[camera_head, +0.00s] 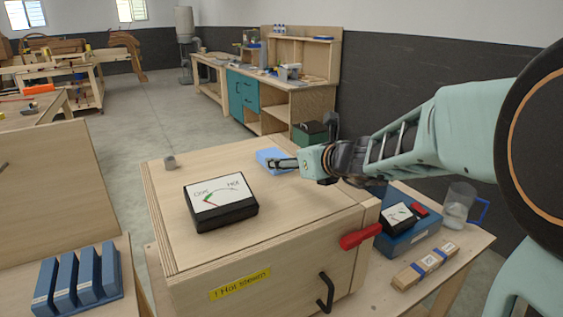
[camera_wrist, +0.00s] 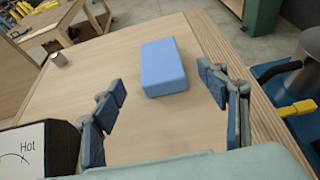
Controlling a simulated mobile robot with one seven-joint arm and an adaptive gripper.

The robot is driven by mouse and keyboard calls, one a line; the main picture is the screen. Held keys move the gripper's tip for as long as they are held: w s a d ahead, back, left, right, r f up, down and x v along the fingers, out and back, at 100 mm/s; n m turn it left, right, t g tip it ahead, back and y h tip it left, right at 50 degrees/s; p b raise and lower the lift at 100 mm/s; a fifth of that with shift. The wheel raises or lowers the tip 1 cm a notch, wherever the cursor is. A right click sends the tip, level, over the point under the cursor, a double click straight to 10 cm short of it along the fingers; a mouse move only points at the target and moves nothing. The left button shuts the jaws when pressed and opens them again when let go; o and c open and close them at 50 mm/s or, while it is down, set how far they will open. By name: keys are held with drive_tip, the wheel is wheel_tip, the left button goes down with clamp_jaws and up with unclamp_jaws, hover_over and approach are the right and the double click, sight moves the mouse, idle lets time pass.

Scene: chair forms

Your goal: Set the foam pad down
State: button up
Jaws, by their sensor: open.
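The foam pad (camera_wrist: 163,67) is a light blue block lying flat on the wooden box top. In the wrist view it sits just beyond my gripper (camera_wrist: 168,90), between the lines of the two fingers and apart from both. My gripper is open and empty. In the head view the foam pad (camera_head: 272,157) shows at the back right of the box top, partly hidden by my gripper (camera_head: 284,164).
The wooden box (camera_head: 160,205) carries a black gauge (camera_head: 220,202) and a small grey cylinder (camera_head: 170,162). A red lever (camera_head: 360,237) and a black handle (camera_head: 325,292) project from its side. A blue unit (camera_head: 408,235) and a clear jug (camera_head: 459,205) stand at right. The middle of the box top is clear.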

sight(275, 156)
drive_tip(key=x, duration=0.9)
drive_tip(key=shift+w, duration=0.15)
drive_tip(key=shift+r, duration=0.1)
drive_tip(key=c, duration=1)
